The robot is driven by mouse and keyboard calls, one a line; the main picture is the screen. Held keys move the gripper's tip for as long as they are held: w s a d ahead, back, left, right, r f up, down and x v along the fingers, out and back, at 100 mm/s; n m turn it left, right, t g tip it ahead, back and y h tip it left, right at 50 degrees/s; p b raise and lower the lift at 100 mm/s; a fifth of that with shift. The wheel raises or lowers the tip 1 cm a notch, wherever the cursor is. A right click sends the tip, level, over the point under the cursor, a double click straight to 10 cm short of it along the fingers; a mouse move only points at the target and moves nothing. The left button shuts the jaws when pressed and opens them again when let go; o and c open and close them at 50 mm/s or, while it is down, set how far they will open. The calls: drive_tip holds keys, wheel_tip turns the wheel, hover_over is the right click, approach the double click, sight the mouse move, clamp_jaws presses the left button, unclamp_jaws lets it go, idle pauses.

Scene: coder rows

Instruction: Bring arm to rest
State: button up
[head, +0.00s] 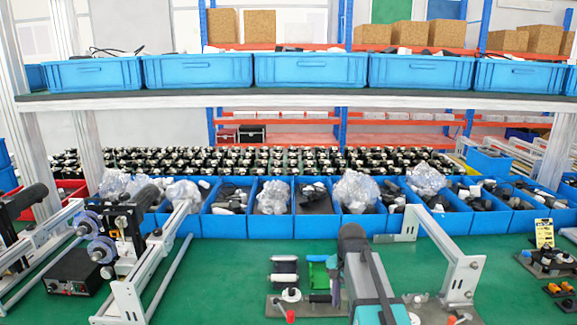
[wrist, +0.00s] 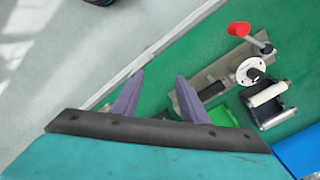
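My gripper (wrist: 160,78) shows in the wrist view with its two purple-grey fingers apart and nothing between them. It is over the front edge of the green work surface (wrist: 130,98), with grey floor beyond that edge. In the head view my grey and teal arm reaches up from the bottom, right of the middle, over the green work surface (head: 232,285).
A fixture with a red-knobbed lever (wrist: 238,29) and a round dial lies close by. A metal bracket frame (head: 460,275) stands right of my arm, and a rail device (head: 125,290) stands left. Blue bins (head: 305,227) line the back, under a shelf.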

drive_tip(key=s+f+n+g+b, duration=0.2)
drive_tip(key=s+f+n+b, duration=0.1)
drive_tip(key=s+f, duration=1)
drive_tip(key=s+f+n+g+b, duration=0.2)
drive_tip(key=s+f, duration=1.1)
drive_tip(key=f, duration=0.7)
drive_tip(key=s+f+n+g+b, duration=0.1)
drive_tip(key=s+f+n+b, duration=0.3)
drive_tip(key=s+f, duration=0.9)
wheel_tip(320, 180, down, 4)
drive_tip(key=shift+f+g+b, duration=0.2)
drive_tip(key=shift+g+b, duration=0.2)
drive_tip(key=shift+b, duration=0.45)
